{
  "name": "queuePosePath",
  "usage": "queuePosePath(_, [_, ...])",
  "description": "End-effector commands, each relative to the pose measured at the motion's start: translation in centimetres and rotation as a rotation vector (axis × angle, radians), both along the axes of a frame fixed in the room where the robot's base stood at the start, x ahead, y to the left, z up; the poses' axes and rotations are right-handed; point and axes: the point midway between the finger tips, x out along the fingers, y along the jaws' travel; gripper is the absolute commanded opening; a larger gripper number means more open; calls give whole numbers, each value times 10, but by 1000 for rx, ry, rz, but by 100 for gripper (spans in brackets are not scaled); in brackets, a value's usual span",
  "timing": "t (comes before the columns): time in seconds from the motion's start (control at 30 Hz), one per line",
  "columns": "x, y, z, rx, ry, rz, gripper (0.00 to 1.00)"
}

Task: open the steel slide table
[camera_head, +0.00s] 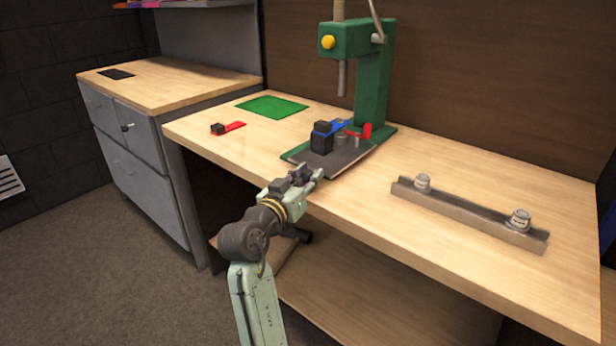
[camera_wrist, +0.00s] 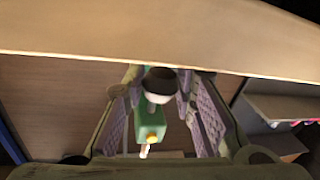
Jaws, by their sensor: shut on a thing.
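The steel slide table looks to be the dark grey flat plate (camera_head: 338,160) at the foot of the green press (camera_head: 373,80), near the front edge of the wooden bench. My gripper (camera_head: 308,177) is at the front of this plate. In the wrist view a small round knob, dark on one end and pale on the other (camera_wrist: 160,86), sits between the fingertips of my gripper (camera_wrist: 160,76), which is shut on it. My gripper hides the knob in the head view, so how it joins the plate cannot be seen.
A black and blue clamp-like item (camera_head: 323,138) stands on the plate. The wooden bench (camera_head: 300,205) carries a steel bar with two knobs (camera_head: 470,213) at right, a green mat (camera_head: 272,106) and a red item (camera_head: 229,128). A grey cabinet (camera_head: 140,150) stands at left.

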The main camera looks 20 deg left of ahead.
Motion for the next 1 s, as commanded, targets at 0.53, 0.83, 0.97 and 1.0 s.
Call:
queuePosePath(0.53, [-47,18,-1,2,-2,5,0])
queuePosePath(0.83, [-108,40,-1,2,-1,4,0])
queuePosePath(0.97, [-129,48,-1,1,-1,3,0])
queuePosePath(1.0, [-134,50,0,1,-2,3,0])
